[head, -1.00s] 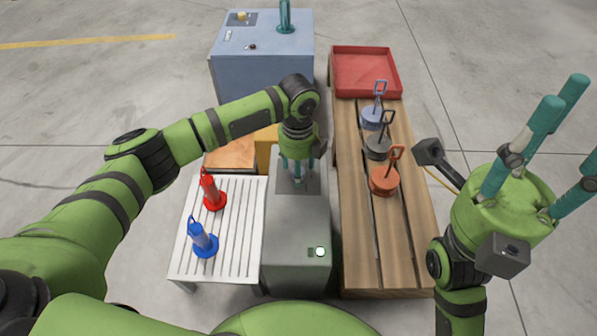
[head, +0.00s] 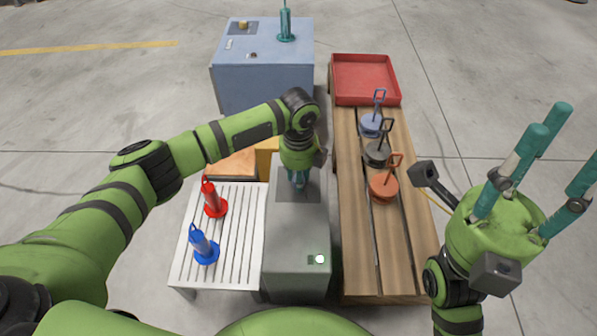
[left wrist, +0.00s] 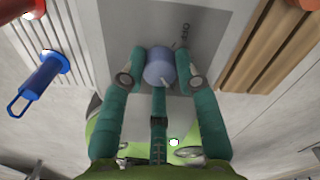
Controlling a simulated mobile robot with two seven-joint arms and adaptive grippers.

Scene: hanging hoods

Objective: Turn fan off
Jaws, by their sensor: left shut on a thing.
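A grey cabinet (head: 299,232) stands in the middle, with a darker panel on its top. My left gripper (head: 298,184) points down onto that panel. In the left wrist view its teal fingers (left wrist: 160,78) are shut on a short grey-blue round knob (left wrist: 159,67) with a pale pointer mark. In the head view the gripper hides the knob. A lit white button (head: 320,259) sits at the cabinet's near right corner beside a small dark green square. My right gripper (head: 545,160) is raised at the right, fingers up, spread and empty.
A white slatted table (head: 230,250) at left holds a red (head: 213,200) and a blue (head: 203,246) handled object. A wooden bench (head: 359,230) at right bears several round handled weights and a red tray (head: 366,78). A blue cabinet (head: 262,75) stands behind.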

